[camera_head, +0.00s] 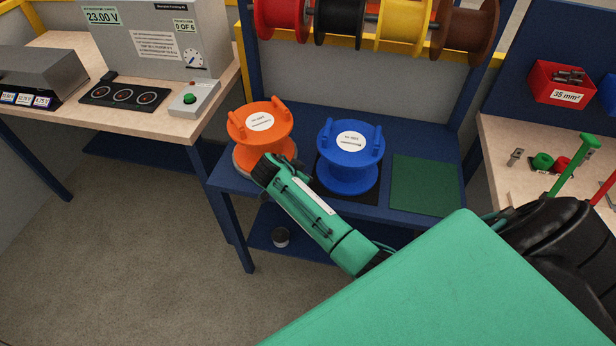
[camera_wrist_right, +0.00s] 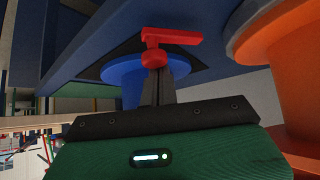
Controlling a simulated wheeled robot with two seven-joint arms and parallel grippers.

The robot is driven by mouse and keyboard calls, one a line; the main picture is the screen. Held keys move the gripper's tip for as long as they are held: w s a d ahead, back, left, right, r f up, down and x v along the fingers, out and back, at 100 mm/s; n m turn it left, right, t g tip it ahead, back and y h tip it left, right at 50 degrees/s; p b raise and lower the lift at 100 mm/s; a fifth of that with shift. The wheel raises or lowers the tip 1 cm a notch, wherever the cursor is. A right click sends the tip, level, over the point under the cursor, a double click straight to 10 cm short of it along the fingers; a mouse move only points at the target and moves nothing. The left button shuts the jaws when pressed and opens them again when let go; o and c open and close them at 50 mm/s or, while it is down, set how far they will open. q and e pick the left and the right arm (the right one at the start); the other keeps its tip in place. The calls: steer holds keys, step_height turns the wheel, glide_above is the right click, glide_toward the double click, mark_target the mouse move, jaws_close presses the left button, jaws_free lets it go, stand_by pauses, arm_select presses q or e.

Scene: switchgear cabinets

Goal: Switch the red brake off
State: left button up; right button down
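The red brake (camera_wrist_right: 170,38) is a small red lever on a round hub, seen in the right wrist view. Its arm points to the right in that picture. My right gripper (camera_wrist_right: 158,74) has its two dark fingers close together, with the tips at the brake's hub. I cannot tell whether they touch it. In the head view my right gripper (camera_head: 270,168) reaches in beside the orange spool (camera_head: 259,135), left of the blue spool (camera_head: 349,172). The brake is hidden there. My left gripper is not in view.
The spools stand on a blue bench with a green mat (camera_head: 425,184) at the right. Large cable reels (camera_head: 338,20) hang above. A left bench holds a box with a green button (camera_head: 190,98). A red bin (camera_head: 562,82) is at the right.

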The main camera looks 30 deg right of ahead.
steer(key=shift+a, duration=0.55)
steer(key=shift+w+a, duration=0.1)
steer(key=shift+a, duration=0.25)
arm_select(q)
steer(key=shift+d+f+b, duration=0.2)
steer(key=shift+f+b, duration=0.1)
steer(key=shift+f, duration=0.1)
arm_select(e)
steer(key=shift+w+a, duration=0.25)
steer(key=shift+a, duration=0.15)
steer(key=shift+w+a, duration=0.15)
